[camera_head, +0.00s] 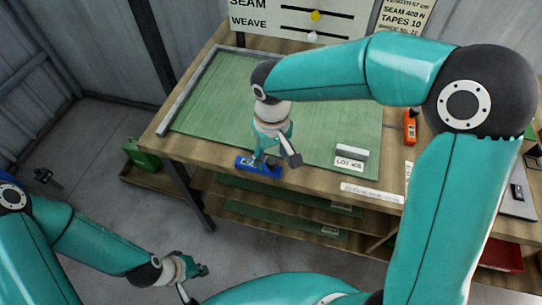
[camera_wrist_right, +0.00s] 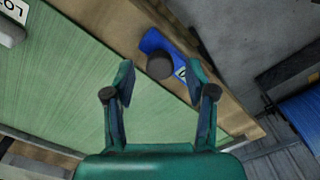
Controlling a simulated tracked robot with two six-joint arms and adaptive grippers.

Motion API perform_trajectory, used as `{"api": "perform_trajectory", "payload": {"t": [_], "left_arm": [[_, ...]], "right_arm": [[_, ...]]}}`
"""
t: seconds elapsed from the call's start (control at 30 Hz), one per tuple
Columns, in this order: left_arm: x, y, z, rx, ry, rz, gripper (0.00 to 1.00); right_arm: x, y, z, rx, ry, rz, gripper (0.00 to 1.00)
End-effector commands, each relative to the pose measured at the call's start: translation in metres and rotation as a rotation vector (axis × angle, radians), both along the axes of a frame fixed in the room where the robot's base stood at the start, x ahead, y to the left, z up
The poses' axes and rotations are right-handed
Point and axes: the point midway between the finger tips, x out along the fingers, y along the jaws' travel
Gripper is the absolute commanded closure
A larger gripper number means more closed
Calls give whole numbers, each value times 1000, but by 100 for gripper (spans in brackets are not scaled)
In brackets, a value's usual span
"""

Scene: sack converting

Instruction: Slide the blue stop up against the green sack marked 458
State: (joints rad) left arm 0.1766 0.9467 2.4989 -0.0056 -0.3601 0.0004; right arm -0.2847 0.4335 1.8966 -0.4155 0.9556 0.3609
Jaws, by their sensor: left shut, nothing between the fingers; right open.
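The green sack (camera_head: 215,105) lies flat on the wooden table, with a white label reading LOT 458 (camera_head: 349,163) at its front right. The blue stop (camera_head: 258,168) sits on the bare wood by the table's front edge. In the right wrist view, the blue stop (camera_wrist_right: 152,40) has a dark round knob, and a strip of wood shows between it and the sack (camera_wrist_right: 60,80). My right gripper (camera_head: 276,157) is open above the stop; in its wrist view the fingers (camera_wrist_right: 159,75) are apart and empty. My left gripper (camera_head: 195,278) is shut and empty, low, away from the table.
A long grey bar (camera_head: 188,92) lies along the sack's left edge. A grey block (camera_head: 353,152) is beside the label. An orange tool (camera_head: 410,128) lies on the right of the table (camera_head: 392,165). A green can (camera_head: 140,153) stands left, below the tabletop.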

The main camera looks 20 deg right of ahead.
Motion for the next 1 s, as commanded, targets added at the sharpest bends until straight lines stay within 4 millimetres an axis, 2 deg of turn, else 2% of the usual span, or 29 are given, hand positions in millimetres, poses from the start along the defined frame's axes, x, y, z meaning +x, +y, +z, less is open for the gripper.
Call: {"api": "perform_trajectory", "payload": {"t": [0.13,0.43,0.77,1.0], "left_arm": [[0,0,0,0,0,0,100],[0,0,0,0,0,0,100],[0,0,0,0,0,0,100],[0,0,0,0,0,0,100]], "right_arm": [[-1,0,-9,1,2,0,44],[0,0,-10,1,1,-1,46],[0,0,-10,1,1,-1,100],[0,-1,-10,0,0,-1,100]]}}
